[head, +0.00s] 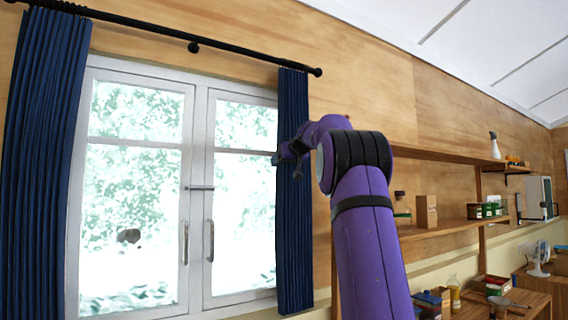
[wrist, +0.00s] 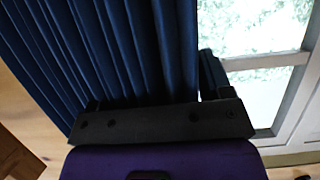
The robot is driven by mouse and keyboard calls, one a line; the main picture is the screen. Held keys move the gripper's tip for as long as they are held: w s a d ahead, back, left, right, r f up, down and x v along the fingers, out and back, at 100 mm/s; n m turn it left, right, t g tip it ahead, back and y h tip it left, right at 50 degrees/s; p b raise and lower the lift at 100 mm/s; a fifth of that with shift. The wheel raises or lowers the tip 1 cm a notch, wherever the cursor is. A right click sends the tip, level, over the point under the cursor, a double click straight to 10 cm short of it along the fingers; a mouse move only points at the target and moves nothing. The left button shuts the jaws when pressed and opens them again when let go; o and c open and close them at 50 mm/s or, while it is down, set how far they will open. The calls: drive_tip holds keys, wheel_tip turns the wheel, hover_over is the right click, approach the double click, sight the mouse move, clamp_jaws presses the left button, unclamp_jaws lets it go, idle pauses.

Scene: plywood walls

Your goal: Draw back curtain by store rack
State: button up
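The right dark blue curtain (head: 293,215), on the rack side, hangs from the black rod (head: 240,55) in a narrow bunch at the window's right edge. My gripper (head: 282,157) is at this curtain, about halfway up. In the wrist view the curtain (wrist: 110,45) fills the upper left, in front of my gripper (wrist: 150,92). The fingers are wide apart; the right one shows beside the curtain's edge, and the left one is mostly hidden by the folds. I cannot tell if they touch the cloth. The left curtain (head: 42,150) hangs at the window's far left.
The white-framed window (head: 198,190) is shut, its panes largely uncovered. To the right, wall shelves (head: 450,228) hold bottles, jars and boxes. A wooden worktop (head: 500,300) with goods and a fan (head: 538,258) stands lower right.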

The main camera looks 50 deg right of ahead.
drive_tip(key=v, duration=1)
drive_tip(key=shift+s+r, duration=0.15)
drive_tip(key=shift+s, duration=0.2)
drive_tip(key=shift+a, duration=0.25)
drive_tip(key=s+a+f+g+y, duration=0.15)
drive_tip(key=a+f, duration=0.25)
drive_tip(key=a, duration=0.5)
drive_tip(key=s+a+f+n+g+y, duration=0.15)
drive_tip(key=a+f, duration=0.25)
drive_tip(key=a, duration=0.5)
drive_tip(key=s+a+f, duration=0.3)
drive_tip(key=a+f, duration=0.2)
drive_tip(key=a, duration=0.4)
drive_tip(key=s+a+f+n+g, duration=0.1)
drive_tip(key=s+a+f+g, duration=0.1)
drive_tip(key=s+a+f, duration=0.5)
drive_tip(key=s+a+f+g, duration=0.2)
drive_tip(key=s+a+f, duration=0.6)
drive_tip(key=s+f, duration=0.7)
drive_tip(key=shift+a+f+n+g+y, duration=0.15)
drive_tip(key=shift+f+n+g+y, duration=0.25)
drive_tip(key=shift+f, duration=0.5)
